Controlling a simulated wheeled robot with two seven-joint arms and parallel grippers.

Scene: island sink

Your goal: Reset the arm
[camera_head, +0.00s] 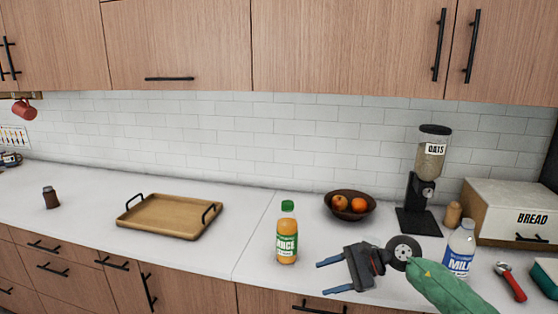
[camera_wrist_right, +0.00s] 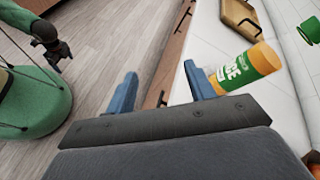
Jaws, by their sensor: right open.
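My right gripper (camera_head: 331,277) is open and empty at the counter's front edge in the head view, its two blue fingers pointing left. Its green arm comes in from the lower right. In the right wrist view the spread fingers (camera_wrist_right: 158,92) have nothing between them. An orange juice bottle (camera_head: 288,235) with a green cap stands upright on the counter, left of the gripper and apart from it in the head view. The juice bottle also shows beyond the right-hand finger in the wrist view (camera_wrist_right: 262,60). My left gripper is not in the head view.
A wooden tray (camera_head: 168,216) with black handles lies on the left counter. A fruit bowl (camera_head: 349,206), an oats dispenser (camera_head: 423,187), a milk bottle (camera_head: 460,247) and a bread box (camera_head: 515,208) stand to the right. The counter between tray and juice is clear.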

